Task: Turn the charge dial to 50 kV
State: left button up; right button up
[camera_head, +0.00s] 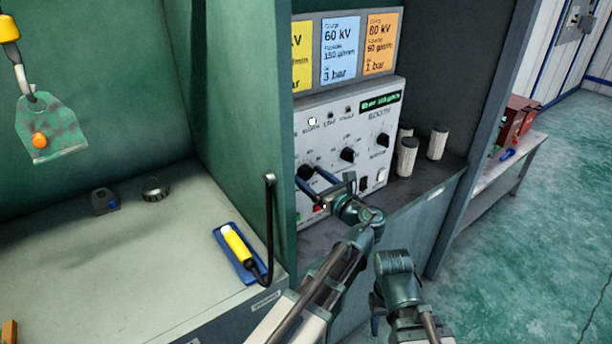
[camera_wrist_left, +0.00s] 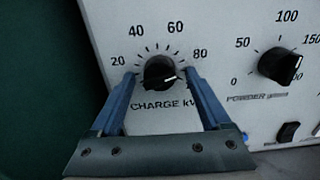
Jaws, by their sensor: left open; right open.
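The charge dial (camera_wrist_left: 159,72) is a black knob on the white control panel, with marks 20, 40, 60 and 80 around it. Its white pointer line aims right and slightly down, below the 80 mark. In the head view the dial (camera_head: 305,172) is at the panel's lower left. My left gripper (camera_wrist_left: 160,76) is open, with one blue finger on each side of the knob; I cannot tell whether they touch it. It also shows in the head view (camera_head: 316,178). My right gripper (camera_head: 376,322) hangs low, away from the panel, mostly hidden behind its wrist.
A powder knob (camera_wrist_left: 280,66) sits right of the dial, with switches below it. Cards (camera_head: 340,50) above show 60 kV and 80 kV. White filter cylinders (camera_head: 407,157) stand right of the panel. A green partition (camera_head: 245,120) rises close on the left.

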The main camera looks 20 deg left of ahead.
pick_arm(q)
jog(key=shift+c, duration=0.3)
grip_shut()
jog(key=shift+n, duration=0.3)
jog(key=n, duration=0.9)
jog(key=shift+n, duration=0.4)
jog(key=shift+d+n, duration=0.1)
jog(key=shift+n, duration=1.7)
